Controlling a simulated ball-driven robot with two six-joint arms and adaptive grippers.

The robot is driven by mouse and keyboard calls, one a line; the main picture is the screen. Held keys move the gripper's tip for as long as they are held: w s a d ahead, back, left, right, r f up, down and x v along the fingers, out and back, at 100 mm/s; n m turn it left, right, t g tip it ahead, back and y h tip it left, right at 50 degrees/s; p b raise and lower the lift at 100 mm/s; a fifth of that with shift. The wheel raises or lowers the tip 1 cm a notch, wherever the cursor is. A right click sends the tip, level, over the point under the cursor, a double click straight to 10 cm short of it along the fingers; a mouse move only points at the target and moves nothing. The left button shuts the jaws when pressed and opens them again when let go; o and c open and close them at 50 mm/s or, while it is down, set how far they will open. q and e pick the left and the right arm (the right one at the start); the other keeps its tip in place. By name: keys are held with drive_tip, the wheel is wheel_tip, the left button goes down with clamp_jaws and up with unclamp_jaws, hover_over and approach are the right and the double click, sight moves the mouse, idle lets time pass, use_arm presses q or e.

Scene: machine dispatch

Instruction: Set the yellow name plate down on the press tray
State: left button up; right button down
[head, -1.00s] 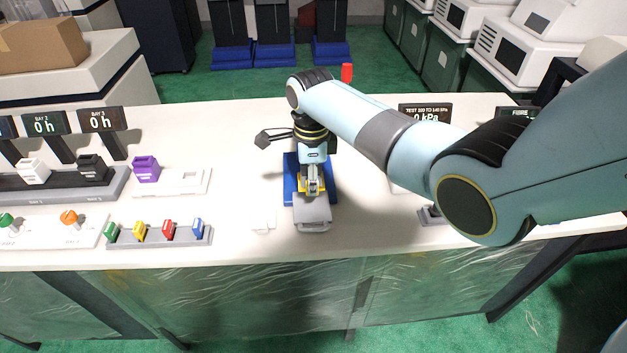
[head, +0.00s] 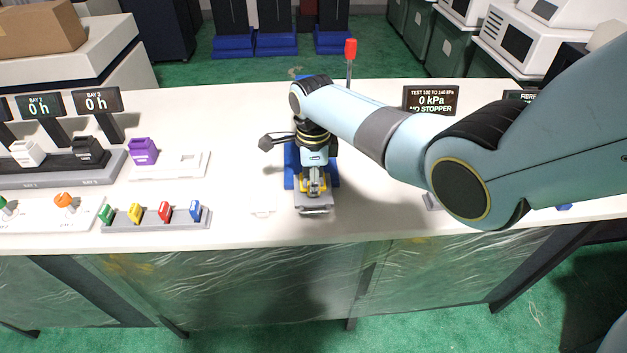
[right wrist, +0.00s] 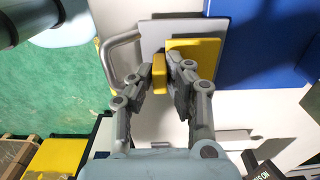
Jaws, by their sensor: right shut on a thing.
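My right gripper (head: 314,192) points down over the grey press tray (head: 315,209), at the front of the blue press (head: 289,170). It is shut on the yellow name plate (head: 303,185), whose yellow shows on both sides of the fingers. In the right wrist view, a yellow upright part sits between the fingertips (right wrist: 165,75). The flat yellow plate (right wrist: 205,50) lies beyond the right finger, over the grey tray (right wrist: 168,35) with its bar handle (right wrist: 120,60). I cannot tell whether the plate touches the tray. My left gripper is out of view.
Left of the press are a purple block (head: 143,150) by a white fixture (head: 190,165) and a grey rack (head: 150,219) of coloured pieces. A display reading 0 kPa (head: 431,100) stands behind my right arm.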

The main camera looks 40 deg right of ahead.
drive_tip(key=shift+f+b, duration=0.3)
drive_tip(key=shift+f, duration=0.2)
idle(0.3)
drive_tip(key=c, duration=1.2)
unclamp_jaws()
wheel_tip(320, 180, up, 12)
